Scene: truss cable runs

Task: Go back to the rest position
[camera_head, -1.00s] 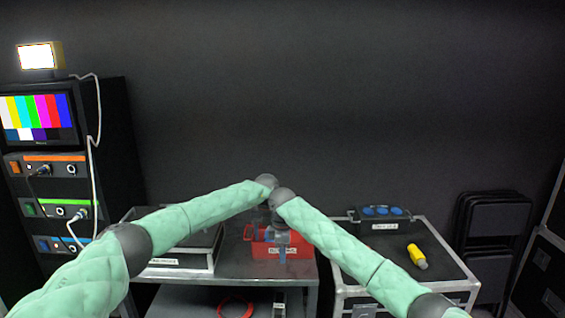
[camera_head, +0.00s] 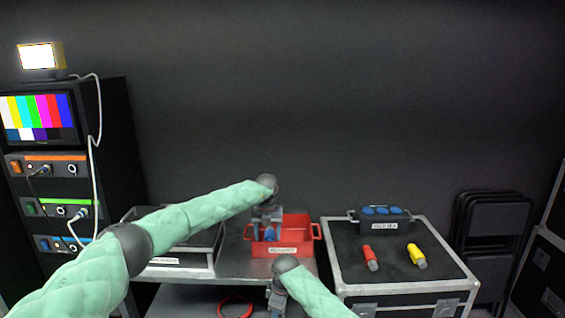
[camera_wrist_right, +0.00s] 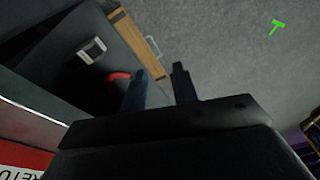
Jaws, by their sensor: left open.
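My left gripper (camera_head: 265,228) points down over the red crate (camera_head: 296,249) on the metal cart. Its jaws are open. A blue shape (camera_head: 269,234) shows between or just behind its fingers, and I cannot tell whether they touch it. My right gripper (camera_head: 276,301) hangs in front of the cart, low in the head view, clear of the crate. In the right wrist view its two dark fingers (camera_wrist_right: 160,90) stand apart with nothing between them.
A black case (camera_head: 345,240) to the right carries a red connector (camera_head: 370,257), a yellow connector (camera_head: 416,256) and a box with blue sockets (camera_head: 383,217). A dark tray (camera_head: 180,262) sits left on the cart. A red ring (camera_head: 235,307) lies on the lower shelf.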

